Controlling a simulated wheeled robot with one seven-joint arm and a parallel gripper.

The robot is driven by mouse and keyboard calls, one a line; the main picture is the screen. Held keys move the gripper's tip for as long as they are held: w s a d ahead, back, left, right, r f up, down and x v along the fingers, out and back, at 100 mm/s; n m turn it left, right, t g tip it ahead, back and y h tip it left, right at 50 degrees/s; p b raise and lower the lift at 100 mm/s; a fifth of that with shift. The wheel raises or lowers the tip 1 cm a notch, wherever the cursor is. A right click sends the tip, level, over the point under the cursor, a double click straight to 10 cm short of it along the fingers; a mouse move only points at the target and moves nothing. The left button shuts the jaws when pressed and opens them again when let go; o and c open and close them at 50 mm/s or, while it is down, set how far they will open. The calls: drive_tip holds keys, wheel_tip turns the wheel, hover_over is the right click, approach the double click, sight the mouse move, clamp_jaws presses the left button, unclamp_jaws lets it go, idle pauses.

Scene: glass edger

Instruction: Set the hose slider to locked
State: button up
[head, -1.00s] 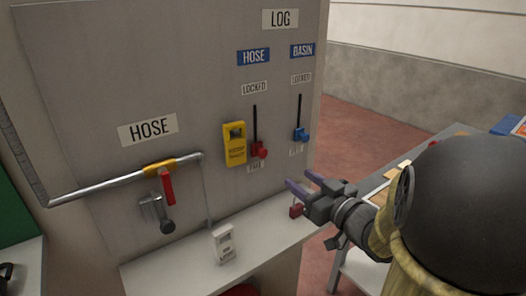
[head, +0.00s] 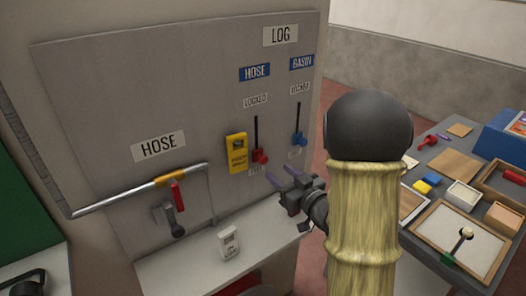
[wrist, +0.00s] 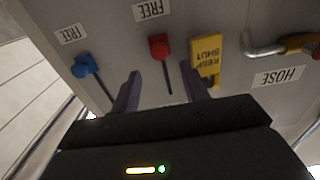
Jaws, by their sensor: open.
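The hose slider has a red knob (head: 260,157) at the bottom of a dark vertical slot, under the blue HOSE label (head: 255,72). The LOCKED label (head: 255,101) is at the slot's top, and the lower label is partly hidden in the head view. In the wrist view the red knob (wrist: 158,44) sits beside the FREE label (wrist: 150,11). My gripper (head: 287,186) is open and empty, below and right of the red knob in the head view. In the wrist view its fingers (wrist: 160,85) point toward the panel on either side of the slot, apart from the knob.
The blue basin slider (head: 299,139) is to the right. A yellow tag (head: 237,153) is close on the left. A pipe with a red-handled valve (head: 176,195) is further left. A white box (head: 229,243) stands on the ledge. A cluttered table (head: 450,190) is at right.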

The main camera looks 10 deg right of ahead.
sight(265, 160)
drive_tip(key=p+x, duration=0.2)
drive_tip(key=x, duration=0.6)
drive_tip(key=shift+w+a, duration=0.2)
drive_tip(key=shift+w, duration=0.15)
